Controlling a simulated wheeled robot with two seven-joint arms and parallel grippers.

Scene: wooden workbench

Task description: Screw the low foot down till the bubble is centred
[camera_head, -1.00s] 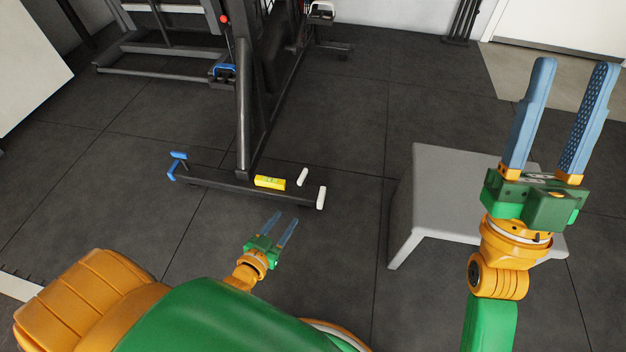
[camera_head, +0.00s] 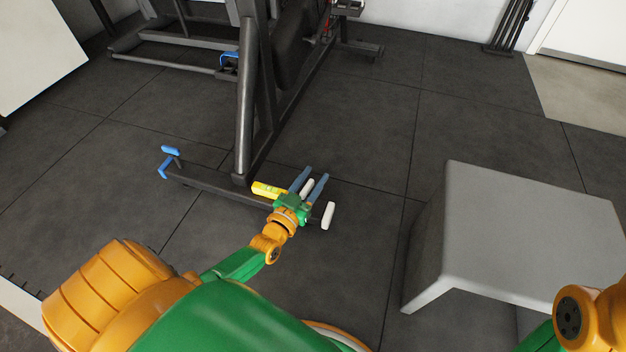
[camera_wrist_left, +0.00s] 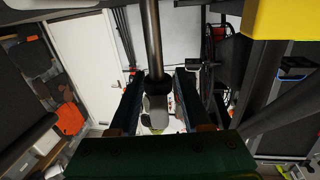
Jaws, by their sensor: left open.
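A dark floor bar (camera_head: 205,180) of the gym machine ends near two white pieces: an upright one (camera_head: 307,187) between my left gripper's fingers and an end piece (camera_head: 328,215) just right of the gripper. A yellow spirit level (camera_head: 265,190) lies on the bar, left of the gripper; its bubble is too small to read. My left gripper (camera_head: 317,172) is open around the upright white piece. In the left wrist view, a grey rod with a dark collar and pale knob (camera_wrist_left: 155,108) stands between the fingers (camera_wrist_left: 159,75), with gaps either side. The level's yellow edge (camera_wrist_left: 280,18) shows top right.
A grey plastic step (camera_head: 530,225) stands on the right. The machine's upright (camera_head: 245,100) rises behind the bar. A blue-capped end (camera_head: 168,160) is at the bar's left. Dark floor between the bar and step is clear.

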